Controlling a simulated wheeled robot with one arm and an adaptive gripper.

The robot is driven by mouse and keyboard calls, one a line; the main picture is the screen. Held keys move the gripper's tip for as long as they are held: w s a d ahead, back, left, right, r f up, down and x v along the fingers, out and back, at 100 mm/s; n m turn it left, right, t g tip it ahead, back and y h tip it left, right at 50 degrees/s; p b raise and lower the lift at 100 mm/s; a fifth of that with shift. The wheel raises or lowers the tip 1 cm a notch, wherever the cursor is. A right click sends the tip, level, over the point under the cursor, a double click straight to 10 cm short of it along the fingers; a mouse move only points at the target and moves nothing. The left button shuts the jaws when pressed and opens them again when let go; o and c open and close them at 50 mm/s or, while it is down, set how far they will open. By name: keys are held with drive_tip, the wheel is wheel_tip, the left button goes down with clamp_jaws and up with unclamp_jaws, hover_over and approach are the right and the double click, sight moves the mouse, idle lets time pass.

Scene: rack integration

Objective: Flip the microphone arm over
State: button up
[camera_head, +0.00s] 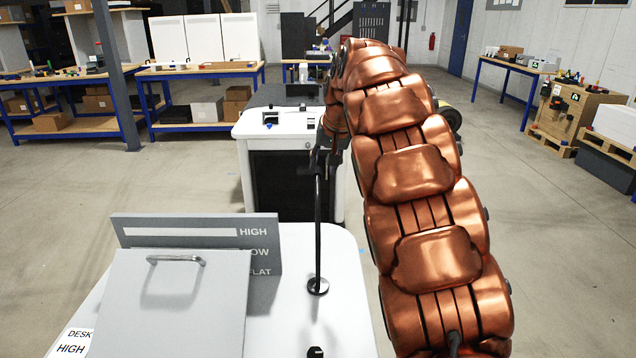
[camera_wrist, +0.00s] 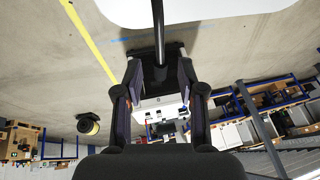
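The microphone arm (camera_head: 318,225) is a thin black rod. It rises nearly upright from a small round base (camera_head: 318,286) on the white desk's right part. Its upper end is at my gripper (camera_head: 322,163). In the wrist view, the rod (camera_wrist: 158,22) comes down from the top edge and ends between the two fingers of my gripper (camera_wrist: 160,72). The dark fingertips lie on both sides of the rod's end. I cannot tell whether they press on it or only surround it.
A grey panel (camera_head: 190,232) reading HIGH and FLAT, and a light box lid (camera_head: 180,300) with a handle, stand on the desk (camera_head: 345,325) left of the rod. A small black piece (camera_head: 315,352) is at the front. Another white station (camera_head: 275,128) stands behind.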

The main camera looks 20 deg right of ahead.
sight(318, 184)
drive_tip(key=shift+p+x, duration=0.7)
drive_tip(key=shift+x, duration=2.95)
clamp_jaws()
